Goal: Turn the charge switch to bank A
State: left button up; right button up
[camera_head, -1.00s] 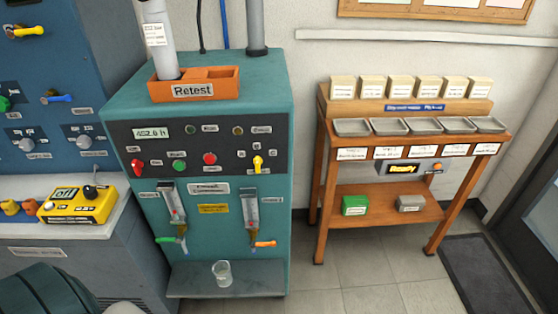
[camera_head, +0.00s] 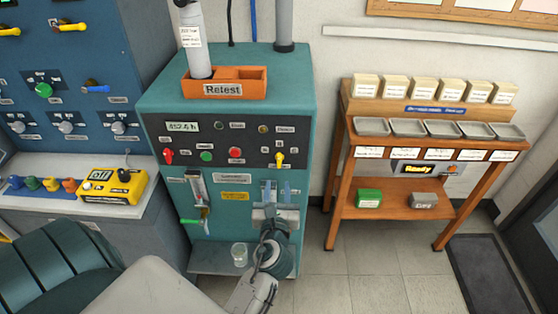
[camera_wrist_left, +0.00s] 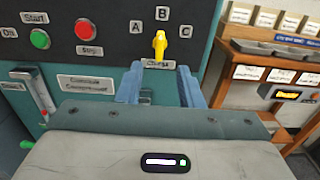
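The charge switch (camera_head: 280,158) is a yellow lever knob on the dark panel of the teal machine. In the left wrist view the charge switch (camera_wrist_left: 159,45) stands roughly upright, pointing toward the B mark; A is on its left and C on its right. My left gripper (camera_head: 278,188) is in front of the machine, just below the switch in the head view. Its two blue fingers are apart and empty. In the left wrist view the gripper (camera_wrist_left: 160,80) has its fingers either side of the charge label, with the knob above and between them. My right gripper is not in view.
A red knob (camera_head: 168,156), green button (camera_head: 206,156) and red button (camera_head: 236,154) share the panel. A glass beaker (camera_head: 239,254) stands on the lower shelf, left of my arm. A wooden table (camera_head: 408,213) with trays stands at the right.

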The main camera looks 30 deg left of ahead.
aim_at(279, 162)
pick_arm(q)
jog(key=p+x, duration=0.1)
jog(key=x, duration=0.8)
jog(key=shift+p, duration=0.4)
jog(key=shift+w+a+f, duration=0.1)
jog(key=shift+w+a, duration=0.25)
jog(key=shift+w, duration=0.25)
jog(key=shift+c, duration=0.4)
grip_shut()
